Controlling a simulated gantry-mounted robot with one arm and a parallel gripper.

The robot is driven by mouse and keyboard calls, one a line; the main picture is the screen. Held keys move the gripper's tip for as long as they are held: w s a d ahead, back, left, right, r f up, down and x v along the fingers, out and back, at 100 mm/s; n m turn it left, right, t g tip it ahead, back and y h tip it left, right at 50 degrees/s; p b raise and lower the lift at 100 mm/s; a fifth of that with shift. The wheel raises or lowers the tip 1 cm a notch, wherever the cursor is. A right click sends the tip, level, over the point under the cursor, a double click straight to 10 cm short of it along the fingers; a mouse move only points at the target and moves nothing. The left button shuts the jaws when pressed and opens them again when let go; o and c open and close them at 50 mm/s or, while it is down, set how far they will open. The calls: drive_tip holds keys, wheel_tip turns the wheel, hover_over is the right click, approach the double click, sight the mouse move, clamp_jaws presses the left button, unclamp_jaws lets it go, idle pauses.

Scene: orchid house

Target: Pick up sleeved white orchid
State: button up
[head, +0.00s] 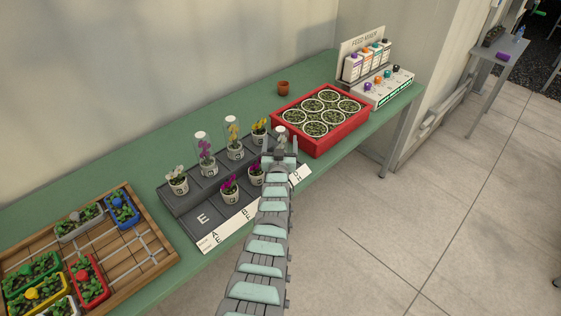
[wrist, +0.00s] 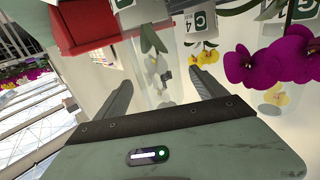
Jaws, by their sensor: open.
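The sleeved white orchid (wrist: 152,72) hangs upside down in the wrist view, its white bloom and green leaves inside a clear sleeve. It appears between the two finger lines of my gripper (wrist: 160,80), which is open and empty. Whether the sleeve is between the fingers or beyond them, I cannot tell. In the head view my gripper (head: 280,153) is at the right end of the dark stepped rack (head: 203,214). The top of the clear sleeve (head: 281,130) shows just behind it; the rest is hidden by my gripper.
A magenta orchid (head: 256,169) and a yellow orchid (head: 259,127) stand close left of my gripper. Sleeved purple (head: 206,148) and yellow (head: 233,131) orchids stand further left. A red crate (head: 321,146) of potted plants is close on the right. The floor at right is clear.

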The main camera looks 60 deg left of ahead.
drive_tip(key=shift+w+a+f+b, duration=0.15)
drive_tip(key=shift+w+a+b, duration=0.05)
drive_tip(key=shift+a+b, duration=0.35)
drive_tip(key=shift+w, duration=0.15)
drive_tip(key=shift+c, duration=0.3)
clamp_jaws()
idle(0.4)
